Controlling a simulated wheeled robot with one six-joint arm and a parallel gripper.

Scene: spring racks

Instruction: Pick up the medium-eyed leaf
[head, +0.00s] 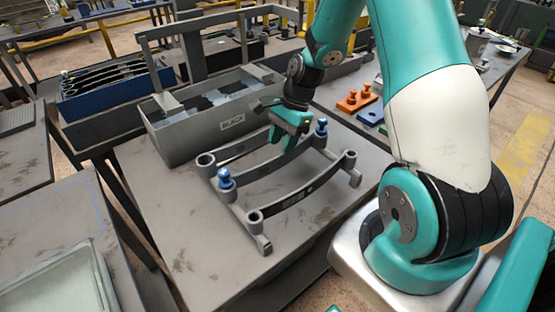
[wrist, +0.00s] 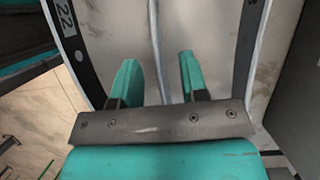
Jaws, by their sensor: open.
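Three curved dark leaves lie side by side on a grey rack (head: 250,228) on the table. The front leaf (head: 305,192) has grey eyes at its ends. The middle leaf (head: 262,168) has a blue pin at each end. The back leaf (head: 236,148) has a large grey eye at its left end. I cannot tell for sure which is medium-eyed. My gripper (head: 284,142) is over the middle leaf, open and empty. In the wrist view its teal fingers (wrist: 158,74) are apart, with a thin grey strip between them. Dark leaves show on both sides, the left one labelled 22.
A grey bin (head: 180,134) labelled BLACK stands behind the rack. A blue bin (head: 112,98) of dark leaves is at the back left. Orange (head: 357,101) and blue (head: 370,117) fixtures lie on the right table. Bare tabletop (head: 190,235) lies left of the rack.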

